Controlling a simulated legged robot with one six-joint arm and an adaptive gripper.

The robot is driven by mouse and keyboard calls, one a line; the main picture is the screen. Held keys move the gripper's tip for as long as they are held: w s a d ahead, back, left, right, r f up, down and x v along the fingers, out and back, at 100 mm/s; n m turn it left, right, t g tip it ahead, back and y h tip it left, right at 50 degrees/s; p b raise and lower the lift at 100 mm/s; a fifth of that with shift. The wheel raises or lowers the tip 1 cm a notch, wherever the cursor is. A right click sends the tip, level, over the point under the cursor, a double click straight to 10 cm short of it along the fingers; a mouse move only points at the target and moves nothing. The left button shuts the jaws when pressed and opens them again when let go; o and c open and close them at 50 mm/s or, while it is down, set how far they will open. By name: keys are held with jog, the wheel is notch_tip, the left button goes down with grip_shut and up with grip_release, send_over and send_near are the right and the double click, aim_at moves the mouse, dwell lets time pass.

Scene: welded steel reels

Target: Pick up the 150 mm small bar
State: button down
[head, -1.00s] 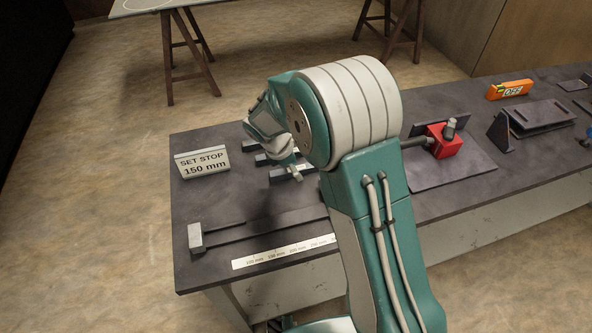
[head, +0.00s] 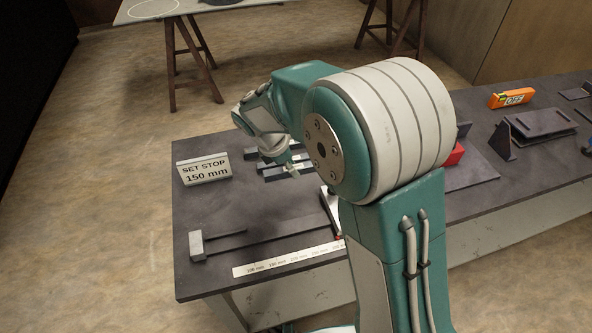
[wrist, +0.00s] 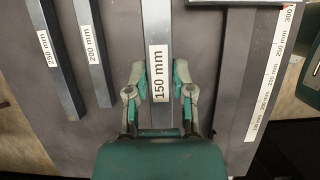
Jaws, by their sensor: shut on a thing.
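The 150 mm small bar (wrist: 158,28) is a grey steel bar with a white "150 mm" label, in the middle of the wrist view. My gripper (wrist: 159,75) has one finger on each side of it at the label and is shut on it. In the head view my gripper (head: 289,168) is low over the bars near the left end of the bench, and my arm hides part of them. I cannot tell whether the held bar is clear of the bench top.
Two other labelled bars, one marked 200 mm (wrist: 88,20) and another (wrist: 53,65), lie to the left in the wrist view.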

jog(key=s+a+r, duration=0.4)
jog(key=s+r, duration=0.1)
jog(key=s, duration=0.4)
jog(key=shift+s+a+r, duration=0.2)
jog(key=shift+s+r, duration=0.05)
jog(key=shift+r, duration=0.1)
